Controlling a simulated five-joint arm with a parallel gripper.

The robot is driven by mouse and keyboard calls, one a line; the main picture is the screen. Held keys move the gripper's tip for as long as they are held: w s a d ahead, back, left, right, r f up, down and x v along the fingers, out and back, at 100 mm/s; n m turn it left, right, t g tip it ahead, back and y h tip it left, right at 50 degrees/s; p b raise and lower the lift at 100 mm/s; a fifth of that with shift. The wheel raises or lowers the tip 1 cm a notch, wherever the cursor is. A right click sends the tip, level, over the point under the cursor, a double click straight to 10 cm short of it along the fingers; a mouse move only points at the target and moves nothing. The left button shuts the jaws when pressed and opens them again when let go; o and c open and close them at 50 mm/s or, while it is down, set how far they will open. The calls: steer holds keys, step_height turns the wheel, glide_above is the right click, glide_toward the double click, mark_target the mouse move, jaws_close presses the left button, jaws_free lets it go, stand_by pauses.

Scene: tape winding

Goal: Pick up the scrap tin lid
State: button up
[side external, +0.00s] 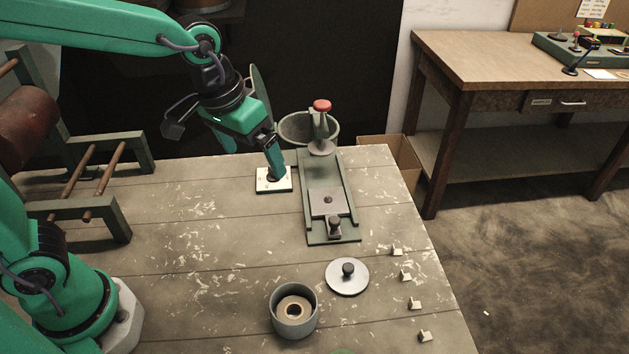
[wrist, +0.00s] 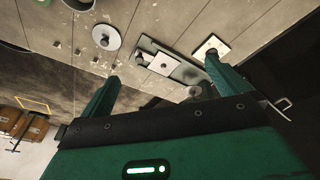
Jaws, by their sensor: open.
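The scrap tin lid (side external: 347,279) is a flat, pale metal disc with a dark knob. It lies on the table at the front, right of the scrap tin (side external: 294,320), a grey open can with a ring-shaped roll inside. In the wrist view the lid (wrist: 104,38) is at upper left and the tin (wrist: 80,4) is cut by the top edge. My gripper (side external: 275,170) is well behind the lid, over a white plate. In the wrist view my gripper (wrist: 162,68) has its fingers spread, with nothing held between them.
A green winding fixture (side external: 328,215) with a red-knobbed post (side external: 322,108) stands between my gripper and the lid. The white plate (side external: 262,184) lies left of it. Several small pale blocks (side external: 405,275) line the right edge. The table left of the tin is clear.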

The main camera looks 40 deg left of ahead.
steer(key=w+d+f+g, duration=0.2)
steer(key=w+d+f, duration=0.3)
steer(key=d, duration=0.4)
glide_above(348, 266)
steer(key=shift+g+y, duration=0.4)
step_height(348, 266, down, 9)
steer(key=shift+f, duration=0.2)
steer(key=shift+f, duration=0.1)
steer(key=shift+f, duration=1.2)
steer(key=shift+f, duration=0.1)
steer(key=shift+f, duration=2.5)
steer(key=shift+c, duration=0.2)
steer(key=c, duration=1)
